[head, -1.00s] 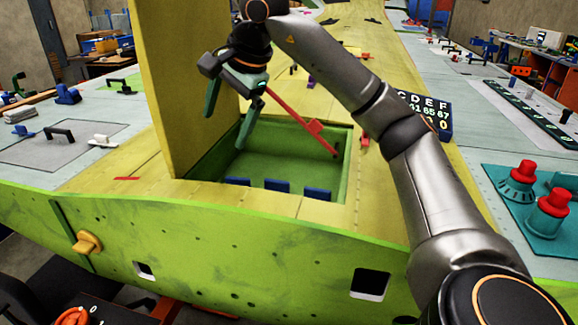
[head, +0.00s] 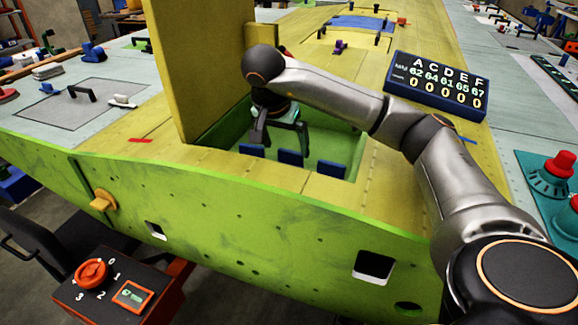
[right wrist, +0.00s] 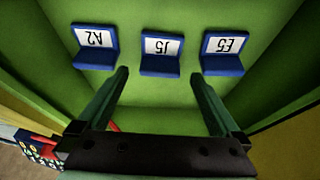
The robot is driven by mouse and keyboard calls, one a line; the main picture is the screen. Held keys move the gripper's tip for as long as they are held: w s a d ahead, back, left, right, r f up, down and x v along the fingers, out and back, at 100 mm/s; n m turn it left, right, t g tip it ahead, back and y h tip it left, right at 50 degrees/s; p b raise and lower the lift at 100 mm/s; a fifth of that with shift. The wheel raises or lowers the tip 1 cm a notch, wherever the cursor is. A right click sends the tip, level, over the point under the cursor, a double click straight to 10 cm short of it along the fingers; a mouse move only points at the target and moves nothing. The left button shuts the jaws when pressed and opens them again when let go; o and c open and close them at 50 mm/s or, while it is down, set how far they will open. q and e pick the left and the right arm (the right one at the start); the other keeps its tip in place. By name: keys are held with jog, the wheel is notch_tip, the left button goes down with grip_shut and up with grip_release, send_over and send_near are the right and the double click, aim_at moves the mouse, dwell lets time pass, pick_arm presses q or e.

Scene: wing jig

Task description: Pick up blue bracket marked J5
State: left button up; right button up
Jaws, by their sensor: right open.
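The blue bracket marked J5 (right wrist: 160,67) stands in the middle of three in the right wrist view, its white label upside down. In the head view it is the middle blue bracket (head: 291,158), seen from behind, label hidden. My right gripper (head: 281,138) is open inside the green-walled bay, beyond the brackets. In the right wrist view the two fingers (right wrist: 160,80) point towards the bracket row, J5 lined up with the gap between them. Nothing is between the fingers. My left gripper is not in view.
Bracket A2 (right wrist: 97,60) and bracket E5 (right wrist: 222,65) flank J5 closely. The green bay wall (head: 350,150) surrounds the row, and a tall yellow panel (head: 195,70) rises at the bay's left.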

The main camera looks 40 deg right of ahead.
aim_at(289, 156)
jog(key=shift+x, duration=2.75)
jog(key=shift+w+d+r, duration=0.1)
jog(key=shift+c, duration=0.2)
jog(key=c, duration=1.2)
